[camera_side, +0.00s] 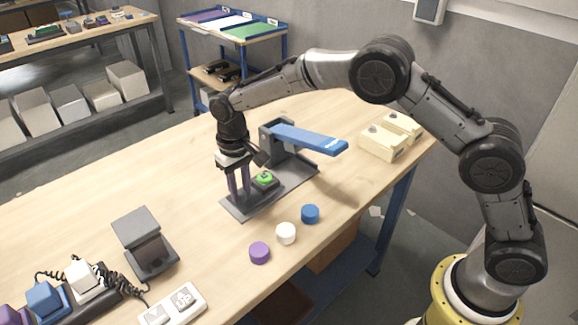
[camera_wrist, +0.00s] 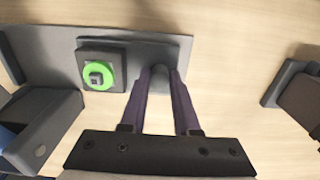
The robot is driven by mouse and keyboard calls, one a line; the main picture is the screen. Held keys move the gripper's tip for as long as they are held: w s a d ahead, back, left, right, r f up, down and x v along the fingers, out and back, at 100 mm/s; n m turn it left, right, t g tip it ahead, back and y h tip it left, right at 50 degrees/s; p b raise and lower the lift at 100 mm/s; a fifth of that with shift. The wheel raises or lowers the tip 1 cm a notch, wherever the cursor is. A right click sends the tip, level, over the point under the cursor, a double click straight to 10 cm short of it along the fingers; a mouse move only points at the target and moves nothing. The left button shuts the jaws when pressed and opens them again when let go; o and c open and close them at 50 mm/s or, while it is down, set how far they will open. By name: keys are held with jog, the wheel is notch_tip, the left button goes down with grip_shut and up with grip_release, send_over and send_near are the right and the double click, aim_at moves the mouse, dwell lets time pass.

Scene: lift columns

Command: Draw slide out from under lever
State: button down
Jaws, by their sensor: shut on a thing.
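A grey base plate (camera_side: 240,206) lies on the table with an upright grey bracket at its far end. The blue lever (camera_side: 305,138) is hinged on this bracket and sticks out to the right, raised above the plate. A dark square block with a green ring (camera_side: 265,179) sits on the plate left of the lever, not under its blue bar; it also shows in the wrist view (camera_wrist: 98,72). My gripper (camera_side: 239,190) points down at the plate's left end. In the wrist view its purple fingers (camera_wrist: 163,78) are shut on a grey upright piece, apparently the slide's handle, mostly hidden between them.
Purple (camera_side: 260,253), white (camera_side: 286,233) and blue (camera_side: 310,214) round pieces lie in front of the plate. Cream blocks (camera_side: 391,138) stand at the right. A dark grey stand (camera_side: 146,243) and a switch box (camera_side: 173,306) are at front left. The table left of the plate is clear.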

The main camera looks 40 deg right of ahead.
jog(key=c, duration=0.7)
grip_release()
jog(key=shift+r, duration=3.05)
